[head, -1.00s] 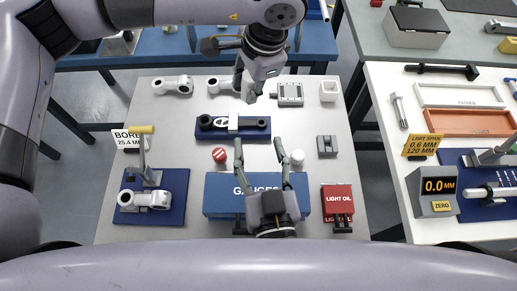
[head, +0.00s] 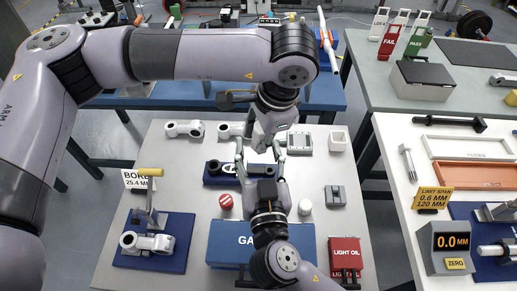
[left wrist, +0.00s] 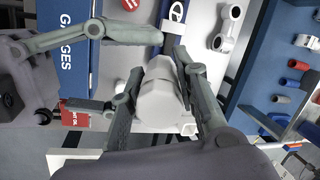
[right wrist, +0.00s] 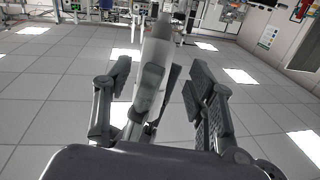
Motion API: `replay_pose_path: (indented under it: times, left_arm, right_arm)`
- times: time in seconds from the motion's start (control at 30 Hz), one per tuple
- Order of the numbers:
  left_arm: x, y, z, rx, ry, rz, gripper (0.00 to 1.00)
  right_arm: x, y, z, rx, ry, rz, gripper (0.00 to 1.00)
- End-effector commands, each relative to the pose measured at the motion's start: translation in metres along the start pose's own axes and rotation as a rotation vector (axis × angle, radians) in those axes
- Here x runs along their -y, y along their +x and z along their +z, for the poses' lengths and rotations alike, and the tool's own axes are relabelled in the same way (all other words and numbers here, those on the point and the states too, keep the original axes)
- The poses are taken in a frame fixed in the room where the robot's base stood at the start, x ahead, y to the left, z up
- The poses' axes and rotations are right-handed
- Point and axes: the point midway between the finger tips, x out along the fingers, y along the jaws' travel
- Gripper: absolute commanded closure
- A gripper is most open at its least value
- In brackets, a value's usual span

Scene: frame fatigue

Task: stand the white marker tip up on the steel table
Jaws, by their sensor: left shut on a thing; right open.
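The white marker (left wrist: 160,95) shows in the left wrist view between the fingers of my left gripper (left wrist: 164,62), which is shut on it. It is held off the table; which end is the tip, I cannot tell. In the head view the grippers hide most of it. My right gripper (head: 260,155) comes from below in the head view, open, with its fingers spread just at the left gripper. In the right wrist view, a finger of my left gripper (right wrist: 150,90) sits between its open fingers. The steel table (head: 180,215) lies beneath.
A blue fixture (head: 212,180) lies below the grippers. A red-topped puck (head: 226,201), a white cylinder (head: 304,207) and a blue gauges box (head: 225,240) stand nearer. Connecting rods (head: 183,128) and a small white cup (head: 339,138) are at the back.

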Motion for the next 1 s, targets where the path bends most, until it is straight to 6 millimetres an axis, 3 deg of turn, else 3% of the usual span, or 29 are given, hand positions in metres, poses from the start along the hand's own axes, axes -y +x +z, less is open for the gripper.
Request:
replay_pose_path:
  times: [0.3,1.0]
  left_arm:
    - [0.0000,-0.0001,-0.0001,0.000,0.000,0.000,1.00]
    - [-0.0010,-0.0007,-0.0016,-0.006,0.002,0.002,1.00]
  right_arm:
    - [-0.0001,0.0023,-0.0001,0.000,0.000,0.000,0.49]
    - [0.0025,0.0013,-0.0004,-0.001,0.002,-0.008,0.96]
